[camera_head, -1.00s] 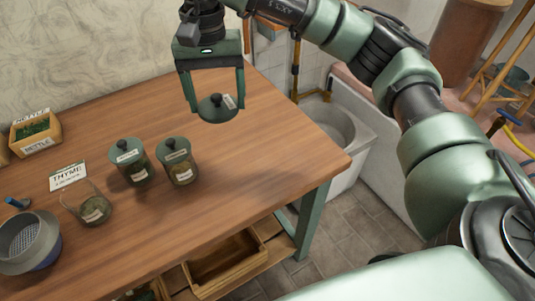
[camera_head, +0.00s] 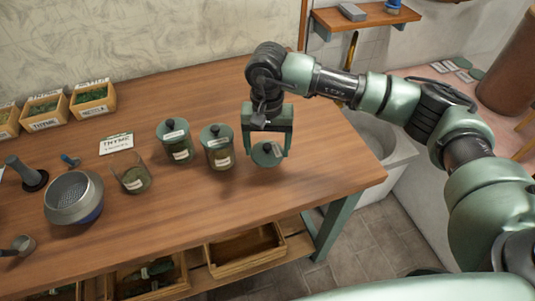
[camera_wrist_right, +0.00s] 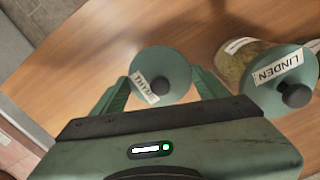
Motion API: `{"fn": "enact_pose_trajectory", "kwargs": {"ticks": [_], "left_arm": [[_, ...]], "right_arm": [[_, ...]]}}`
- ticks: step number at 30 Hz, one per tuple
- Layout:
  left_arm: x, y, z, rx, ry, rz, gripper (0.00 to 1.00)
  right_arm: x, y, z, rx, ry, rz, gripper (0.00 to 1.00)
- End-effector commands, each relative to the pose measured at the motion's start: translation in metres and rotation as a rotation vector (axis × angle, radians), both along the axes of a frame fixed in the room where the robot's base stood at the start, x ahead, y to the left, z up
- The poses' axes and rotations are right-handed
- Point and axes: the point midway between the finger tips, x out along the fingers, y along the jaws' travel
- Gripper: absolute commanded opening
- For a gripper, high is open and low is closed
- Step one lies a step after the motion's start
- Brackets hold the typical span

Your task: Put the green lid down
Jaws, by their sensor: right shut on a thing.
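The green lid (camera_head: 267,154) is a round disc with a white label. My right gripper (camera_head: 268,152) is shut on it, low near the right part of the wooden table; I cannot tell whether the lid touches the wood. In the right wrist view the lid (camera_wrist_right: 161,75) sits between the fingers, its label reading THYME. Two lidded jars stand between, one (camera_head: 175,142) and another (camera_head: 217,147) nearest the gripper. My left gripper is not in view.
The lidded jar marked LINDEN (camera_wrist_right: 283,80) is close beside the held lid. A grey sieve (camera_head: 73,198) and a pestle-like tool (camera_head: 25,173) are at the left. Labelled herb boxes (camera_head: 93,97) stand at the back. The wooden table (camera_head: 330,165) is bare right of the gripper.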

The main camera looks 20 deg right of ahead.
Motion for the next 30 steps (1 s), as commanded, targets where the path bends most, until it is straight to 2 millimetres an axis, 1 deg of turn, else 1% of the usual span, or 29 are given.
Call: {"fn": "enact_pose_trajectory", "kwargs": {"ticks": [6, 8, 15, 20, 21, 22, 23, 30], "left_arm": [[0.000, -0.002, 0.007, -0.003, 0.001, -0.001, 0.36], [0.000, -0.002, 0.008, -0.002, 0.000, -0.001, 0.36], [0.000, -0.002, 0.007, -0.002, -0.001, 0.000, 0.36], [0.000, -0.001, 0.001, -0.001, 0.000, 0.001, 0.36], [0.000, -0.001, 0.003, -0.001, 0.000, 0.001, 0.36], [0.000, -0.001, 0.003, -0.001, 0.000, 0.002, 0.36], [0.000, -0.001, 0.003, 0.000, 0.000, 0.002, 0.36], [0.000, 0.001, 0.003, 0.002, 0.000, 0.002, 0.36]], "right_arm": [[-0.001, 0.000, -0.031, -0.002, 0.006, 0.000, 0.36], [-0.001, 0.000, -0.037, -0.001, 0.004, 0.001, 0.36], [-0.001, 0.000, -0.040, -0.001, 0.001, 0.001, 0.36], [-0.001, 0.000, -0.044, -0.001, 0.001, 0.001, 0.36], [-0.001, 0.000, -0.043, -0.001, 0.001, 0.001, 0.83], [-0.001, 0.000, -0.042, -0.001, 0.001, 0.001, 0.91], [-0.001, 0.000, -0.042, -0.002, 0.002, 0.001, 0.96], [-0.001, 0.000, -0.042, -0.002, 0.002, 0.000, 0.96]]}}
